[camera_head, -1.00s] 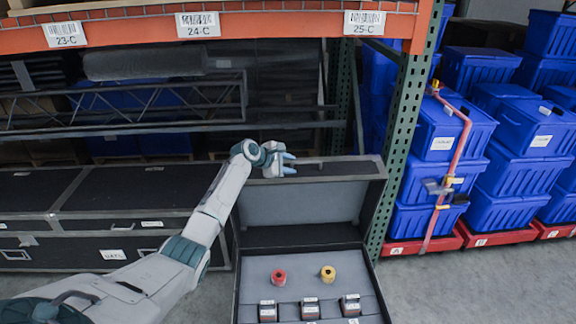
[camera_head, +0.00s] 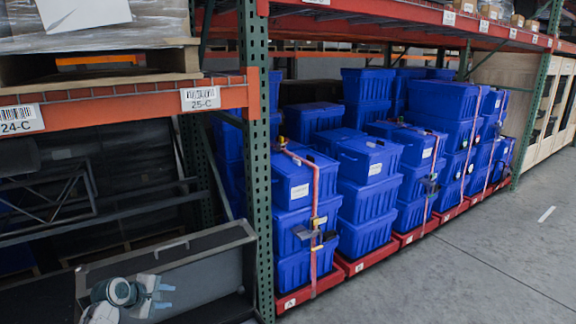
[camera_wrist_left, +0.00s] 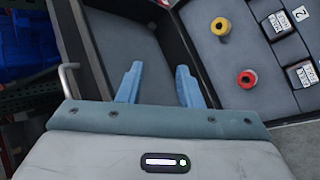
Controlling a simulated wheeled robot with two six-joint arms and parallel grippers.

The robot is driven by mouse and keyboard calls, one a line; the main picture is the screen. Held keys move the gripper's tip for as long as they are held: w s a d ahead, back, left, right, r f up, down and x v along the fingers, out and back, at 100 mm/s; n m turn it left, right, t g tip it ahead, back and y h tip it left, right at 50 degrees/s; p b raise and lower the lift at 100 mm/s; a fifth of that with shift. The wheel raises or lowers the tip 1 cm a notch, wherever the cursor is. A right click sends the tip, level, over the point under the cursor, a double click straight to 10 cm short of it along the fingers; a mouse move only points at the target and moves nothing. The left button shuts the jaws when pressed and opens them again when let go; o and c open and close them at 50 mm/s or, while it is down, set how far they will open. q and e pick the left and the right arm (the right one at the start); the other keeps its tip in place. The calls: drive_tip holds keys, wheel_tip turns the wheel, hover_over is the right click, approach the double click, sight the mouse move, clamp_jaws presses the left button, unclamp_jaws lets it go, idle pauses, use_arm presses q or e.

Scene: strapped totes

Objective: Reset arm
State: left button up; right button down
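My left gripper (camera_head: 160,291) shows at the lower left of the head view, in front of the raised lid of a dark case (camera_head: 215,262). In the left wrist view its two blue fingers (camera_wrist_left: 158,84) stand apart with nothing between them, so it is open and empty. The case's grey foam tray (camera_wrist_left: 225,88) lies beyond the fingers in that view. It holds a yellow-topped roll (camera_wrist_left: 221,27), a red-topped roll (camera_wrist_left: 246,78) and dark labelled blocks (camera_wrist_left: 278,24). My right gripper is in neither view.
Stacks of blue totes (camera_head: 366,205) stand on red dollies (camera_head: 411,236), some with red straps (camera_head: 316,215). A green rack upright (camera_head: 259,170) and orange beam (camera_head: 120,108) stand close above the case. The grey floor (camera_head: 470,270) at right is clear.

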use_arm(q)
drive_tip(key=s+d+f+m+g+y, duration=0.1)
drive_tip(key=s+d+f+m, duration=0.2)
drive_tip(key=s, duration=0.5)
drive_tip(key=s+d+f+m+g, duration=0.1)
drive_tip(key=s+d+f+m, duration=0.25)
drive_tip(key=s, duration=0.45)
drive_tip(key=s+d+f+m+g+y, duration=0.1)
drive_tip(key=s+d+f+m, duration=0.2)
drive_tip(key=s, duration=0.5)
drive_tip(key=s+d+r+m+g+y, duration=0.1)
drive_tip(key=s+r+m+y, duration=0.2)
drive_tip(key=s, duration=0.9)
drive_tip(key=s+r+m+g, duration=0.1)
drive_tip(key=s+r+m, duration=0.25)
drive_tip(key=s, duration=0.75)
wheel_tip(320, 180, down, 34)
drive_tip(key=a+f+g+b, duration=0.1)
drive_tip(key=a+b, duration=0.1)
drive_tip(key=b, duration=0.1)
drive_tip(key=s+a+f+g+b, duration=0.1)
drive_tip(key=s+f+b, duration=0.1)
drive_tip(key=s+f, duration=1.6)
wheel_tip(320, 180, down, 3)
drive_tip(key=shift+s+a+r, duration=0.1)
drive_tip(key=shift+s+a, duration=0.1)
drive_tip(key=shift+a, duration=0.1)
